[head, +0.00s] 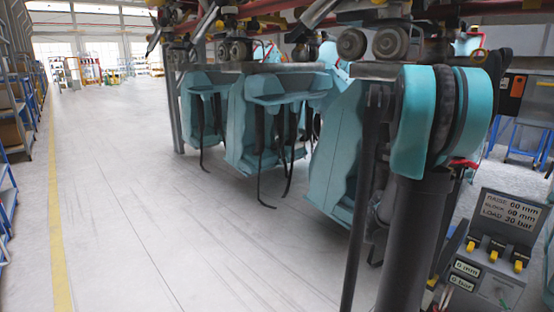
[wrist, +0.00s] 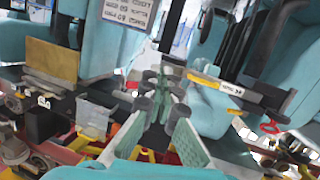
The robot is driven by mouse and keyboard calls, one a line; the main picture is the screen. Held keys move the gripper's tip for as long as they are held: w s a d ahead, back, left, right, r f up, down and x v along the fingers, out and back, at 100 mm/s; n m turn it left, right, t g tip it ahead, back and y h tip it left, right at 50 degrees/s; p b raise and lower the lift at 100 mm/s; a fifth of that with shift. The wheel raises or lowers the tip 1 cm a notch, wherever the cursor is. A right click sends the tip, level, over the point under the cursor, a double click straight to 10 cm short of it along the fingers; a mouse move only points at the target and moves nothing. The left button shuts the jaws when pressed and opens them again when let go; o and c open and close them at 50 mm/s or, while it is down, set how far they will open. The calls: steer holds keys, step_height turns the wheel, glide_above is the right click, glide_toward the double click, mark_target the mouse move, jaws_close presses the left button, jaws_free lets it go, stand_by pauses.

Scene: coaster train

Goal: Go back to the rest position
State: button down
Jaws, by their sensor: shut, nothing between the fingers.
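My gripper (wrist: 160,98) shows in the wrist view, its grey-green fingers shut with nothing held between them. Teal coaster seats and yellow and red parts lie behind it. In the head view the fingers are not in view. A thick teal and dark arm part at the right, which looks like mine, stands in front of the coaster train. The train's teal seats (head: 265,110) hang in a row below a frame with wheels (head: 390,42). A yellow and black bar with a label (wrist: 240,90) lies right of my gripper in the wrist view.
A grey control box (head: 485,265) with yellow switches and a sign (head: 507,212) stands at the lower right. Blue shelving (head: 12,110) lines the left side. The pale floor (head: 120,180) between shelving and train is clear, with a yellow line (head: 57,220) along it.

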steer(key=s+a+f+n+g+y, duration=0.1)
steer(key=s+a+f+n+y, duration=0.2)
steer(key=a, duration=0.8)
steer(key=s+a+f+n+g+y, duration=0.1)
steer(key=s+a+f+n+y, duration=0.3)
steer(key=s+a+f+y, duration=0.2)
steer(key=s+a+f+n+g+y, duration=0.1)
steer(key=s+a+f+n+y, duration=0.3)
steer(key=a, duration=1.3)
steer(key=s+f, duration=0.4)
steer(key=s, duration=0.3)
steer(key=shift+a+y, duration=0.2)
steer(key=shift+y, duration=0.2)
